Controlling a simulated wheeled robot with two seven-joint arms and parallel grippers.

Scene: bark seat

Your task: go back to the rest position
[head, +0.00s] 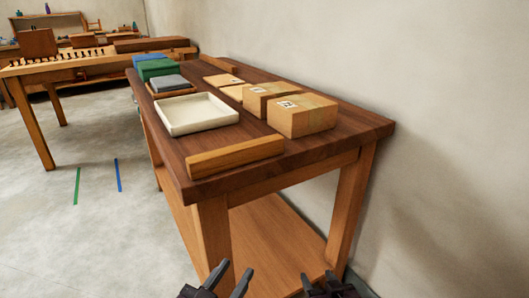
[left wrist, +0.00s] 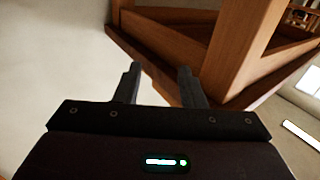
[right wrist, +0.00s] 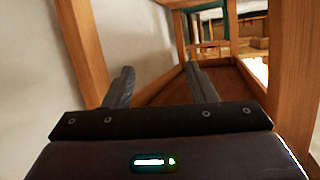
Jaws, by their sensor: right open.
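My left gripper (head: 231,274) is at the bottom edge of the head view, in front of the near end of the wooden table (head: 350,128). Its two fingers stand apart with nothing between them, as the left wrist view (left wrist: 159,80) also shows. My right gripper (head: 318,282) is to its right at the same edge, its fingers apart. In the right wrist view (right wrist: 161,82) it is open and empty, facing the table's lower shelf (right wrist: 165,92). Neither gripper visibly touches anything.
On the tabletop are a white tray (head: 198,131), a wooden bar (head: 235,157), two cardboard boxes (head: 303,121) (head: 262,91), a green box (head: 157,69) and a grey item (head: 170,83). A wall (head: 430,120) stands right. Open floor (head: 70,240) lies left; a workbench (head: 100,66) stands behind.

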